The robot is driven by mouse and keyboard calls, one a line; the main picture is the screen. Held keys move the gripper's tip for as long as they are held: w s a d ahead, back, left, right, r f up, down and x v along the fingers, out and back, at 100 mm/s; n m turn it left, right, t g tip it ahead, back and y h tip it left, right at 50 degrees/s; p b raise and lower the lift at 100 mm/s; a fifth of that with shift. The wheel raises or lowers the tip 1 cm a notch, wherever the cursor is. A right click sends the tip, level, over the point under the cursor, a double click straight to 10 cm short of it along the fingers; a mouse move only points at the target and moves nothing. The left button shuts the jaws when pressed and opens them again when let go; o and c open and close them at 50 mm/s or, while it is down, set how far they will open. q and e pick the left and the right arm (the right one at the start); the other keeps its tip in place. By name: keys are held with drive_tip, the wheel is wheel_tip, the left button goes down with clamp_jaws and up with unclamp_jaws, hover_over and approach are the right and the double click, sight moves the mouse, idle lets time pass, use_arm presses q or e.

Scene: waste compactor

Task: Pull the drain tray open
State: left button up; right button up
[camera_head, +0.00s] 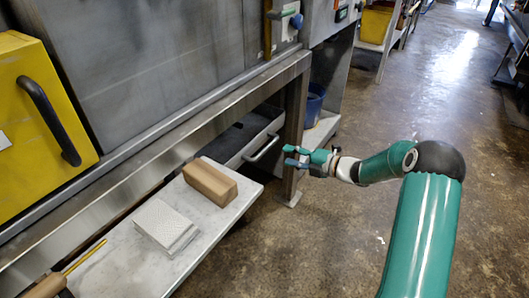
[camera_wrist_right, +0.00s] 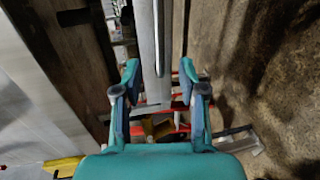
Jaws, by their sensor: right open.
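The drain tray (camera_head: 238,150) is a grey metal drawer low under the machine's frame, with a bar handle (camera_head: 263,148) on its front. It looks pushed in under the frame. My right gripper (camera_head: 296,157) is open and empty, just right of the handle in the head view and apparently apart from it. In the right wrist view, the open fingers (camera_wrist_right: 160,72) point toward the tray's metal front (camera_wrist_right: 148,40). The slim handle bar (camera_wrist_right: 187,30) runs close to the right finger, which hides part of it. My left gripper is not in view.
A pale shelf (camera_head: 205,225) in front of the tray carries a brown block (camera_head: 210,181) and a stack of white pads (camera_head: 164,225). A steel leg (camera_head: 295,130) stands beside the tray. A blue bucket (camera_head: 313,103) is behind it. The floor at right is open.

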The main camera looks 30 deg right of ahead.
sight(267, 150)
drive_tip(key=b+x, duration=0.2)
drive_tip(key=x, duration=0.8)
drive_tip(key=shift+a, duration=0.1)
clamp_jaws()
